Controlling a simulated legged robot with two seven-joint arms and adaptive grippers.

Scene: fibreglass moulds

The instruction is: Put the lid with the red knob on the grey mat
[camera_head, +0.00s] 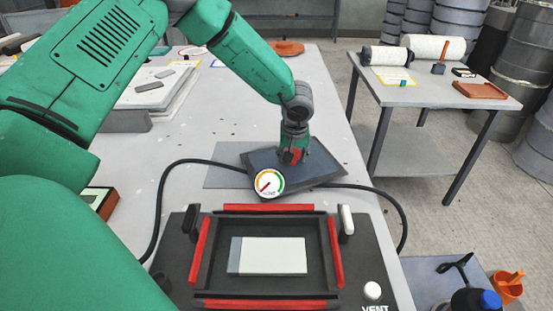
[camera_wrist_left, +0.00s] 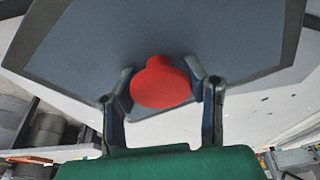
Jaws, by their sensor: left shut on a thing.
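In the head view my left gripper (camera_head: 293,150) covers most of the knob. The grey mat (camera_head: 225,172) lies flat on the table, and the lid hides its right part. I cannot tell whether the lid touches the mat. My right gripper is not in view.
A dark box with red edge strips (camera_head: 265,208) holds a pale block (camera_head: 273,256) in front. A round gauge (camera_head: 268,183) stands just before the lid. A black hose (camera_head: 160,205) curves around both sides. A side table (camera_head: 440,92) is at the right.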

